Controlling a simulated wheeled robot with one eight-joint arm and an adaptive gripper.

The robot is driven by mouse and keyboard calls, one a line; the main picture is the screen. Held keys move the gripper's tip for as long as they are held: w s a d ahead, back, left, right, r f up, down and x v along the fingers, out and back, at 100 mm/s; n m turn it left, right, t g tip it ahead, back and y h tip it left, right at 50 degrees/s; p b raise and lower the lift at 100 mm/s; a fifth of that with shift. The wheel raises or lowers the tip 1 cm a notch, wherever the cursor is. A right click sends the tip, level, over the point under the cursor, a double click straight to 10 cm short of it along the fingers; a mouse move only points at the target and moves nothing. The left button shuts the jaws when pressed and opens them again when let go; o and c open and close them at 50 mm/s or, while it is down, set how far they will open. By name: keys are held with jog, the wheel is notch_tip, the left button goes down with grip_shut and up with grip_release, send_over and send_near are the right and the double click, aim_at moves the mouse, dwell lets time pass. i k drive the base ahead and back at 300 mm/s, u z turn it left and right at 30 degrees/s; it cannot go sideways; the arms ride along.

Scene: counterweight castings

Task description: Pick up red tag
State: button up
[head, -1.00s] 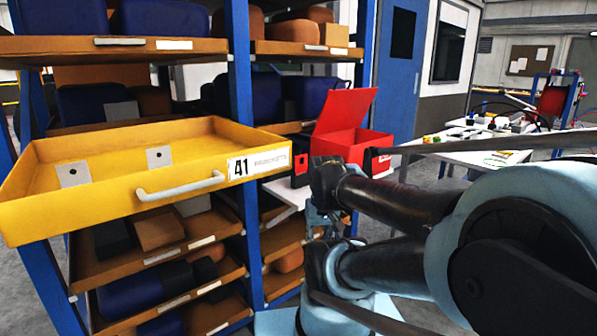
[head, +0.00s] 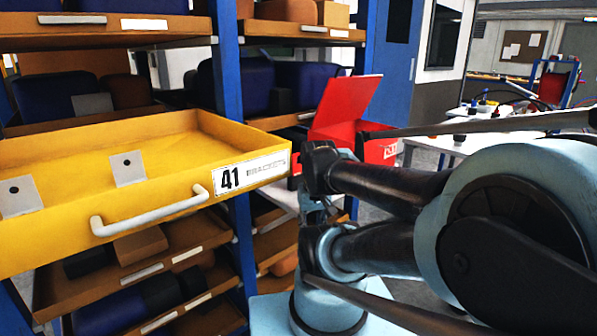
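I cannot make out a red tag for certain in the head view. A red box (head: 375,152) with its lid (head: 346,108) raised stands behind my arm, right of the shelf post. Its inside is hidden from this angle, and my arm covers part of it. My gripper (head: 314,212) is small and mostly hidden among my arm links, in front of and below the box. I cannot see whether its fingers are open or shut, or whether they hold anything.
A white surface (head: 283,198) shows under the red box. A cluttered table (head: 440,146) stands farther right.

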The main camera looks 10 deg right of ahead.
aim_at(297, 169)
jog(key=k, duration=0.5)
jog(key=u, duration=0.4)
jog(key=k, duration=1.65)
jog(key=z, duration=1.1)
jog(key=i, duration=1)
jog(key=u, duration=0.05)
